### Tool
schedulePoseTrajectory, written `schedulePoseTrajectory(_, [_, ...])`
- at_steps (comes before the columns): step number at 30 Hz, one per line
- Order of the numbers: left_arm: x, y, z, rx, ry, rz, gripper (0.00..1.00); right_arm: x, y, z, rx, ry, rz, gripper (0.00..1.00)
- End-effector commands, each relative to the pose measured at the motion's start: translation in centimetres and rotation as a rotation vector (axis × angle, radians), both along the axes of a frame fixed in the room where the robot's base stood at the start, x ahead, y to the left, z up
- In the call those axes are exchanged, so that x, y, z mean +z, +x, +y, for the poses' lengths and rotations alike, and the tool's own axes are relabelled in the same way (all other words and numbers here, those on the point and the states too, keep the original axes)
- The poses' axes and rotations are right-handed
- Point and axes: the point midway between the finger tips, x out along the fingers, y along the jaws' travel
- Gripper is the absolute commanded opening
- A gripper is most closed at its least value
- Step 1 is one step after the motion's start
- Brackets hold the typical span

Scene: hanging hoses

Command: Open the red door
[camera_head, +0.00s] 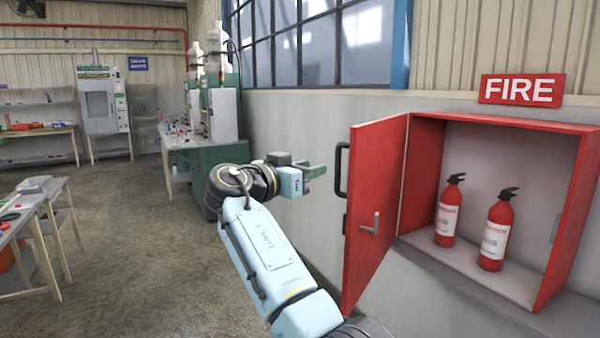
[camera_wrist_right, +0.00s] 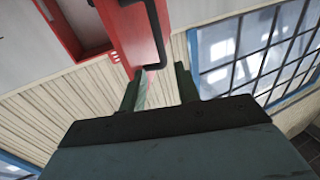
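The red door (camera_head: 375,205) of the wall cabinet stands wide open, swung out to the left. A black bar handle (camera_head: 341,170) is on its outer face and a grey lever (camera_head: 371,225) on its inner face. My right gripper (camera_head: 318,171) is just left of the black handle, apart from it in the head view. In the right wrist view its two fingers (camera_wrist_right: 160,88) are spread with nothing clearly between them. There the black handle (camera_wrist_right: 159,35) and red door (camera_wrist_right: 118,30) lie beyond the fingertips, with the handle's end close to the left finger. My left gripper is not in view.
The red cabinet (camera_head: 568,225) holds two fire extinguishers (camera_head: 447,212) (camera_head: 495,230), under a FIRE sign (camera_head: 522,90). A green bench (camera_head: 205,155) with equipment stands behind my right arm. Worktables (camera_head: 30,215) stand at the left. The floor between (camera_head: 130,240) is clear.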

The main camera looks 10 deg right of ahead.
Motion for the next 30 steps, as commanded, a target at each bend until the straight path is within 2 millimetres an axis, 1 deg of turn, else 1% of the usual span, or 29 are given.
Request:
schedulePoseTrajectory(3, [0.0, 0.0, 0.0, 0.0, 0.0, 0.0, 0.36, 0.0, -0.8, 1.1, -0.001, -0.001, -0.001, 0.32])
schedulePoseTrajectory(6, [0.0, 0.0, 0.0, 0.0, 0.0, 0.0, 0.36, 0.0, -1.2, 1.6, 0.0, -0.001, 0.001, 0.32])
schedulePoseTrajectory(16, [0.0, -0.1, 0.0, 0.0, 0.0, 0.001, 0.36, 0.0, -1.3, 1.8, -0.001, 0.0, 0.001, 0.32])
schedulePoseTrajectory(18, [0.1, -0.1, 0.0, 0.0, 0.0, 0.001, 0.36, -0.3, -1.2, 1.8, 0.001, 0.0, 0.007, 0.23])
schedulePoseTrajectory(20, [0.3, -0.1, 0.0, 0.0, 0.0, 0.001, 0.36, -1.2, -0.9, 1.6, 0.013, -0.003, 0.035, 0.15])
schedulePoseTrajectory(22, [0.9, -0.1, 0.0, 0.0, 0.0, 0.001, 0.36, -3.9, 0.0, 1.3, 0.043, -0.011, 0.11, 0.06])
schedulePoseTrajectory(23, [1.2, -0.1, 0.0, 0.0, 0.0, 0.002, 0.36, -5.7, 0.5, 1.2, 0.064, -0.015, 0.157, 0.02])
schedulePoseTrajectory(25, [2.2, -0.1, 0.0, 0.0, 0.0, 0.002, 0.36, -11.3, 1.4, 0.7, 0.133, -0.023, 0.299, 0.0])
schedulePoseTrajectory(26, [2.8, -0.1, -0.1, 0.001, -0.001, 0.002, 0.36, -14.3, 1.6, 0.4, 0.169, -0.024, 0.37, 0.0])
schedulePoseTrajectory(27, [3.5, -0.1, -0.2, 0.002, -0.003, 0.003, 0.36, -18.7, 1.5, 0.1, 0.223, -0.022, 0.472, 0.0])
schedulePoseTrajectory(28, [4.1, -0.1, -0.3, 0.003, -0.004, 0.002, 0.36, -22.2, 1.2, -0.2, 0.267, -0.018, 0.548, 0.0])
schedulePoseTrajectory(29, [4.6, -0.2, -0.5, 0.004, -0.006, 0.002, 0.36, -25.8, 0.5, -0.4, 0.314, -0.01, 0.625, 0.0])
schedulePoseTrajectory(30, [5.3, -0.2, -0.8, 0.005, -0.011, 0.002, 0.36, -30.5, -0.8, -0.7, 0.375, 0.002, 0.722, 0.0])
